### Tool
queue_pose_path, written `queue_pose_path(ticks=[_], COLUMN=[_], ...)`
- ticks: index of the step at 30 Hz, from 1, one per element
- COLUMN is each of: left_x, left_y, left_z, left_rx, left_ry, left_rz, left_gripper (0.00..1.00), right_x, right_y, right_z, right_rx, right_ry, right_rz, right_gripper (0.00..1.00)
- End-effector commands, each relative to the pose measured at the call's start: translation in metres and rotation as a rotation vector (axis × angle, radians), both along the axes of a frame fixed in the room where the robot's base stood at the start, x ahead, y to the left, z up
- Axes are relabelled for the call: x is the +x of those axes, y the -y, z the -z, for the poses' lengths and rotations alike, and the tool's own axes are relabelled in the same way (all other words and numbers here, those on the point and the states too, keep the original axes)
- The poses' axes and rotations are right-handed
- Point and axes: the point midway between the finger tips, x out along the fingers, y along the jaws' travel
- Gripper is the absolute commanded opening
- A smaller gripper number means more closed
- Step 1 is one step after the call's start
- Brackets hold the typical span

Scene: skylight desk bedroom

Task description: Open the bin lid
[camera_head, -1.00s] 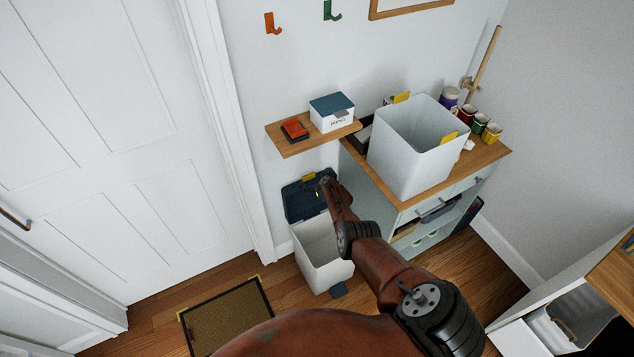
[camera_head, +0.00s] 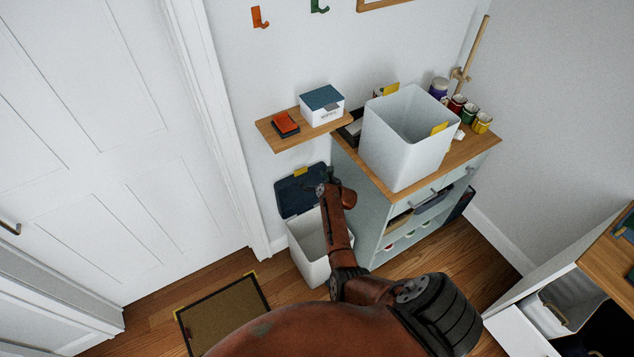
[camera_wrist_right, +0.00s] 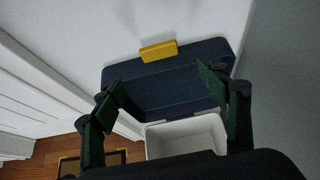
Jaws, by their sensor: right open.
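The bin (camera_head: 309,252) is a white, open-topped box on the floor between the door frame and the cabinet. Its dark blue lid (camera_head: 290,197) with a yellow tab stands raised against the wall, and the bin's mouth is uncovered. In the wrist view the lid (camera_wrist_right: 165,97) spans behind my fingers, with the white bin opening (camera_wrist_right: 188,137) below it. My right gripper (camera_head: 323,184) is in front of the lid's upper right part. Its fingers (camera_wrist_right: 163,87) are spread apart with nothing between them; contact with the lid cannot be told. My left gripper is not in view.
A wooden shelf (camera_head: 284,143) with a blue-lidded box (camera_head: 322,104) sits above the bin. The cabinet (camera_head: 368,213) at its right carries a large white container (camera_head: 405,145) and several cups. A framed mat (camera_head: 226,314) lies on the floor to the left.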

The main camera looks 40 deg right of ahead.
Motion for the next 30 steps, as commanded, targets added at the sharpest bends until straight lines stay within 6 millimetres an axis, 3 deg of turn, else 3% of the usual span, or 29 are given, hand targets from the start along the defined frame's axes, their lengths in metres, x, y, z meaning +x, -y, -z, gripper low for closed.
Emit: queue_pose_path(ticks=[10, 30], left_x=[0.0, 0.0], left_y=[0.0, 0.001], left_z=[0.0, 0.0], left_rx=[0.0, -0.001], left_ry=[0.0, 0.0], left_rz=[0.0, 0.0], left_gripper=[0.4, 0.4], right_x=[-0.029, -0.033], right_y=[-0.002, -0.003], right_z=[-0.018, -0.017], right_rx=[-0.001, -0.009], right_ry=[0.001, -0.005], right_rz=[0.002, -0.004], right_gripper=[0.68, 0.68])
